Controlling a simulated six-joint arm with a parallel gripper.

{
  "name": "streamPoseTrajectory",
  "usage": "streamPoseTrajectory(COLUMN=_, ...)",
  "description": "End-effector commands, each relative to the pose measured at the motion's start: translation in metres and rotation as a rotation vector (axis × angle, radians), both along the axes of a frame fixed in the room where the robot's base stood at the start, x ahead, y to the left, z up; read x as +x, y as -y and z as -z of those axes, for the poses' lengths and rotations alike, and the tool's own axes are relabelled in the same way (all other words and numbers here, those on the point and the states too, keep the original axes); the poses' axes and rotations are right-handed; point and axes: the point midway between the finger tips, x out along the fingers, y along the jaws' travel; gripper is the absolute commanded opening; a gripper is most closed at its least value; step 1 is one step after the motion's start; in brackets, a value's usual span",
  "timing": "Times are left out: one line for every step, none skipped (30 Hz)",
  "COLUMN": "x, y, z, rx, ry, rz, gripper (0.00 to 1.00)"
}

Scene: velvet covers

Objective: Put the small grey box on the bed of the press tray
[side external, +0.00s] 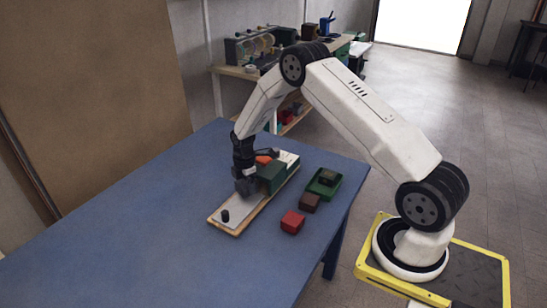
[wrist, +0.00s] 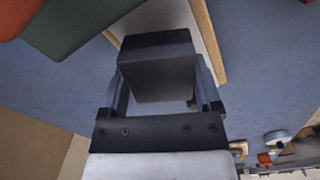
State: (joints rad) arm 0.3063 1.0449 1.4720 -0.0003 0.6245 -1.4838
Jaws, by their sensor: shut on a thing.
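The small grey box (wrist: 157,68) is between the two fingers of my gripper (wrist: 160,85) in the wrist view. In the side view my gripper (side external: 244,176) points down, shut on the grey box (side external: 246,187). The press tray (side external: 238,216) is a long wooden-edged board with a pale grey bed on the blue table. The box is at the bed, beside the tray's green block (side external: 272,178); I cannot tell whether it touches the bed. The pale bed (wrist: 168,17) and wooden edge also show behind the box in the wrist view.
A black knob (side external: 225,215) stands on the tray's near end, and an orange piece (side external: 263,160) is by the green block. Right of the tray are a red box (side external: 292,222), a brown box (side external: 309,202) and a green bin (side external: 324,190) holding a dark item. The table's left is clear.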

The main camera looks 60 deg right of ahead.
Motion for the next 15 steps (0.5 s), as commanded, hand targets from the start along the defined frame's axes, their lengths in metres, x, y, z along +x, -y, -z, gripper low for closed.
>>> streamPoseTrajectory(x=0.002, y=0.0, z=0.003, rx=0.0, ry=-0.001, rz=0.0, gripper=0.23)
streamPoseTrajectory(x=0.001, y=0.0, z=0.007, rx=0.001, ry=-0.002, rz=0.0, gripper=0.23)
streamPoseTrajectory(x=0.001, y=0.0, z=0.012, rx=0.001, ry=-0.003, rz=0.0, gripper=0.23)
streamPoseTrajectory(x=0.001, y=0.0, z=0.015, rx=0.001, ry=-0.003, rz=0.0, gripper=0.23)
streamPoseTrajectory(x=0.001, y=0.0, z=0.019, rx=0.001, ry=-0.003, rz=0.0, gripper=0.23)
streamPoseTrajectory(x=0.001, y=0.0, z=0.023, rx=0.001, ry=-0.003, rz=0.0, gripper=0.23)
streamPoseTrajectory(x=0.001, y=0.0, z=0.025, rx=0.001, ry=-0.002, rz=0.0, gripper=0.23)
streamPoseTrajectory(x=0.001, y=0.0, z=0.027, rx=0.0, ry=-0.001, rz=0.0, gripper=0.23)
streamPoseTrajectory(x=0.001, y=0.0, z=0.03, rx=0.0, ry=0.0, rz=0.0, gripper=0.23)
streamPoseTrajectory(x=0.001, y=0.0, z=0.031, rx=0.0, ry=0.0, rz=0.0, gripper=0.23)
streamPoseTrajectory(x=0.001, y=0.0, z=0.032, rx=0.0, ry=0.0, rz=0.0, gripper=0.23)
streamPoseTrajectory(x=0.001, y=0.0, z=0.032, rx=0.0, ry=0.0, rz=0.0, gripper=0.23)
streamPoseTrajectory(x=0.001, y=0.0, z=0.033, rx=0.0, ry=0.001, rz=0.0, gripper=0.23)
streamPoseTrajectory(x=0.001, y=0.0, z=0.033, rx=0.0, ry=0.001, rz=0.0, gripper=0.23)
streamPoseTrajectory(x=0.001, y=0.0, z=0.032, rx=0.0, ry=0.001, rz=0.0, gripper=0.23)
